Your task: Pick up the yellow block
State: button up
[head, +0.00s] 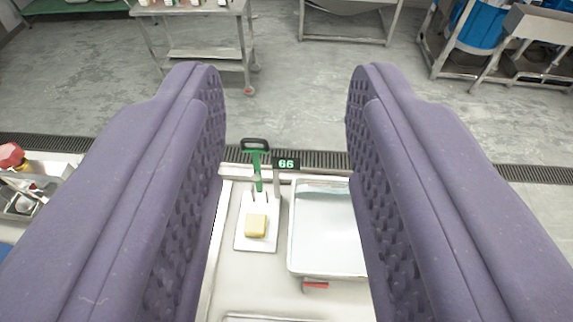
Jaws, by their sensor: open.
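The yellow block (256,226) is small and lies on a white board (257,246) on the light table, seen between my fingers and left of the middle. My gripper (287,85) has two large purple fingers with dimpled inner faces. They are wide apart with nothing between them, and the block is beyond and below them. The block appears fully visible.
A green tool with a black handle (255,146) stands at the board's far end. A metal tray (327,268) is right of the board, near a display reading 66 (286,164). A metal cart (203,53) stands on the open floor behind.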

aim_at(255, 224)
jog(key=u, duration=0.25)
jog(key=i+j+u, duration=0.1)
jog(key=j+u, duration=0.15)
jog(key=i+j+u, duration=0.2)
jog(key=j, duration=0.25)
jog(key=k, duration=0.1)
